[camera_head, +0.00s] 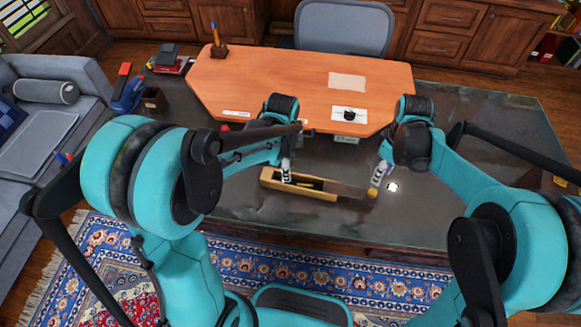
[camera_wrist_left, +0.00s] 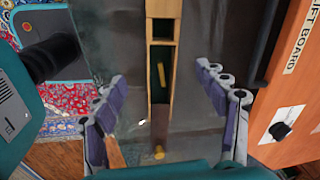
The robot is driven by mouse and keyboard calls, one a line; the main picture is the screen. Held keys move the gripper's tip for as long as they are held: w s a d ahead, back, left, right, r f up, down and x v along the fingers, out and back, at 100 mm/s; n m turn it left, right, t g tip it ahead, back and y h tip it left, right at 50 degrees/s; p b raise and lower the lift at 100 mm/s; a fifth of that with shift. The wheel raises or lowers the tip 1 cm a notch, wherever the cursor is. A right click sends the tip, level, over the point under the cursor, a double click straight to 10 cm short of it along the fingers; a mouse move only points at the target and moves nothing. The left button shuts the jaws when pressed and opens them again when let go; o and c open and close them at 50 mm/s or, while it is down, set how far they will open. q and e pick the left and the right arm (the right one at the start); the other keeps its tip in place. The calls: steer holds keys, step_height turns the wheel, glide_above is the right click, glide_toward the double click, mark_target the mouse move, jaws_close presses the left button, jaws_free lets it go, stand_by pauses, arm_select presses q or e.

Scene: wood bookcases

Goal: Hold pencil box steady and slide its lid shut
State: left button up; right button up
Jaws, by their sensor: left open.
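The wooden pencil box (camera_head: 300,192) lies on the dark glossy tabletop, open along part of its top. A yellow pencil (camera_wrist_left: 161,74) lies in its dark inside. The darker brown lid (camera_head: 345,189) reaches out to the box's right, with a round yellow knob (camera_head: 372,193) at its outer end; the knob also shows in the left wrist view (camera_wrist_left: 158,153). My left gripper (camera_head: 286,174) is over the box's left part; in the left wrist view its open fingers (camera_wrist_left: 163,88) stand apart on both sides of the box. My right gripper (camera_head: 376,183) is at the knob; its grip is too small to tell.
An orange-brown desk board (camera_head: 300,80) lies behind the box, bearing a pencil holder (camera_head: 218,50), a paper (camera_head: 347,81) and a white card with a black item (camera_head: 349,114). A grey sofa (camera_head: 60,130) stands at left. The dark tabletop (camera_head: 470,215) is clear at right.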

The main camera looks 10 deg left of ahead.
arm_select(q)
steer(key=f+m, duration=0.1)
steer(key=f, duration=0.3)
steer(key=w+f+m, duration=0.1)
steer(key=f, duration=0.3)
steer(key=f+g, duration=0.1)
steer(key=f, duration=0.3)
steer(key=shift+w+d+f+m, duration=0.25)
steer(key=shift+d+m, duration=0.1)
steer(key=shift+m, duration=0.05)
